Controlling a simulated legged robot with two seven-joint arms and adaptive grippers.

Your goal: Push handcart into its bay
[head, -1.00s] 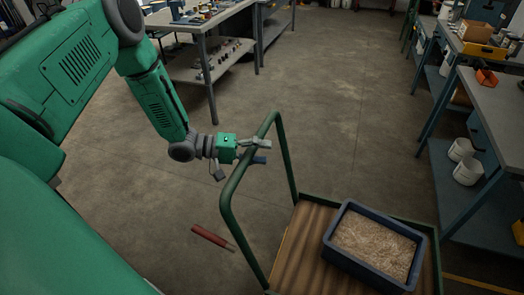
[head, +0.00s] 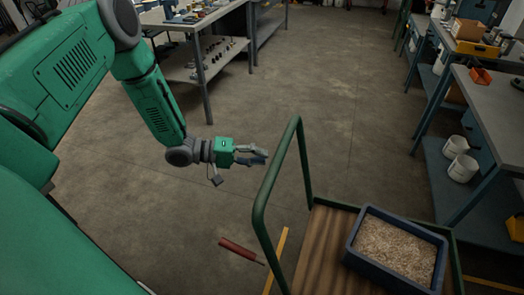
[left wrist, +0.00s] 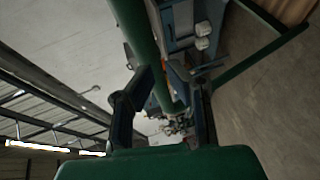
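The handcart has a green tube handle (head: 270,180) and a brown ribbed deck (head: 325,240), and stands at the lower right of the head view. A blue-grey bin (head: 395,250) of pale granular material rides on the deck. My left gripper (head: 262,155) is open and empty, just left of the handle's top bar, with a small gap between. In the left wrist view the open fingers (left wrist: 163,72) show with the green handle (left wrist: 140,35) running between and beyond them. Yellow floor strips (head: 277,258) lie left of the deck and at the lower right. My right gripper is out of view.
A red cylindrical object (head: 240,251) lies on the floor left of the cart. A blue-framed workbench (head: 495,108) with white pots (head: 461,167) on its lower shelf stands at the right. Another bench (head: 193,68) stands at the back left. The middle floor is clear.

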